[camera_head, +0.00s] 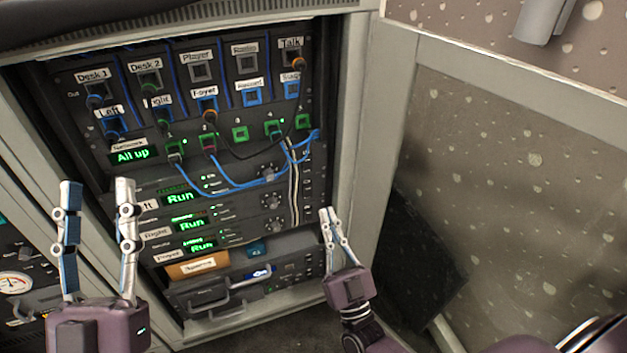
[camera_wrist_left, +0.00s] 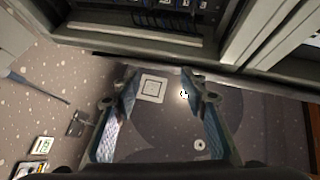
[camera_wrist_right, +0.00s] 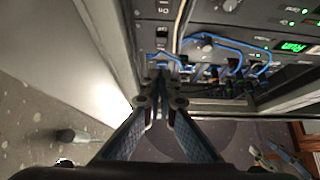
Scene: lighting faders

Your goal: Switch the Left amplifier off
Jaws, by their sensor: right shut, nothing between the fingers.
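The Left amplifier (camera_head: 232,186) is the upper of three stacked units low in the rack; its label is partly hidden by my left gripper, and its green display (camera_head: 180,198) reads "Run". Small dark switches (camera_head: 307,184) line the right end of the units; the right wrist view shows a switch (camera_wrist_right: 162,33) near an "On" mark. My right gripper (camera_head: 329,210) is shut and empty, its tips in front of the rack's right edge, close to the switch column; contact cannot be told. My left gripper (camera_head: 97,184) is open and empty, left of the amplifiers.
Blue cables (camera_head: 240,185) loop across the front above and over the amplifiers, with pale cables (camera_head: 294,190) hanging near the switches. An open cabinet door (camera_head: 480,150) stands to the right. A drawer with a handle (camera_head: 215,300) sits below.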

